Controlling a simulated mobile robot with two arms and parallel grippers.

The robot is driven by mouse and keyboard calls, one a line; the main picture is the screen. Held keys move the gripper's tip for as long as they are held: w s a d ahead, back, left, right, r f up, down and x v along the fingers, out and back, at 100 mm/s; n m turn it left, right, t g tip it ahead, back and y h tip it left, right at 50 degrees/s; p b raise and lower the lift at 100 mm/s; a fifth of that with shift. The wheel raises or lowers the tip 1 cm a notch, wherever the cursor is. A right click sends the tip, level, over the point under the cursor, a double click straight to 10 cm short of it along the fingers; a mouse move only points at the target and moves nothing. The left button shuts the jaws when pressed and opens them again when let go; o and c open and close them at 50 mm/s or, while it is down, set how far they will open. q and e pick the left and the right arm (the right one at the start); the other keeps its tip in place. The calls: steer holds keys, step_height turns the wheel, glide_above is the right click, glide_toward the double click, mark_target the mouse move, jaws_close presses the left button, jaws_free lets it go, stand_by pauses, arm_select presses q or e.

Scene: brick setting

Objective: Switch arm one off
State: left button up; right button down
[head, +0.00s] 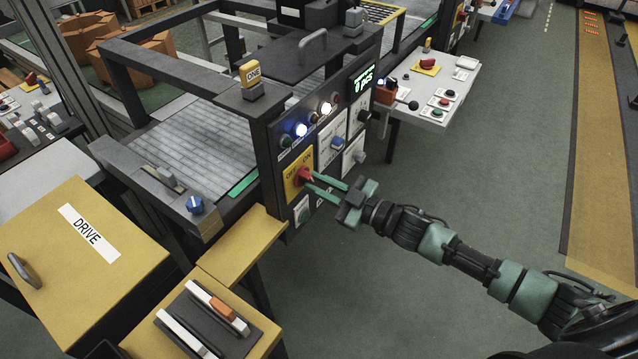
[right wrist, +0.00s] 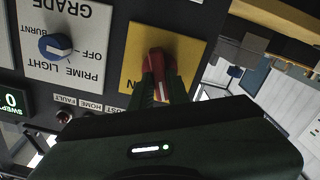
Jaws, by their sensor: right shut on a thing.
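A red rotary switch (head: 305,176) sits on a yellow plate (head: 291,183) marked OFF and ON, on the dark control panel under the yellow ONE tag (head: 252,73). My right gripper (head: 315,184) reaches in from the right and is shut on the red switch. In the right wrist view the red switch (right wrist: 158,62) is between the green fingers, in front of the yellow plate (right wrist: 191,55). The fingers hide part of the switch and the plate's lettering, so its exact setting is hard to tell. My left gripper is not in view.
The same panel carries a blue knob (head: 338,143), a lit blue lamp (head: 300,129), a lit white lamp (head: 326,108) and a green display (head: 364,79). A yellow DRIVE cabinet (head: 75,265) stands at left. The green floor (head: 420,300) at right is clear.

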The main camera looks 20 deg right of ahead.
steer(key=shift+n, duration=2)
steer(key=c, duration=1.4)
jaws_free()
steer(key=shift+o, duration=0.2)
steer(key=shift+a+b, duration=0.1)
steer(key=shift+b, duration=0.2)
steer(key=shift+s, duration=0.1)
steer(key=shift+s+d+f, duration=0.1)
steer(key=shift+s+d, duration=0.1)
steer(key=shift+d, duration=0.05)
steer(key=b+v, duration=0.1)
steer(key=v, duration=0.6)
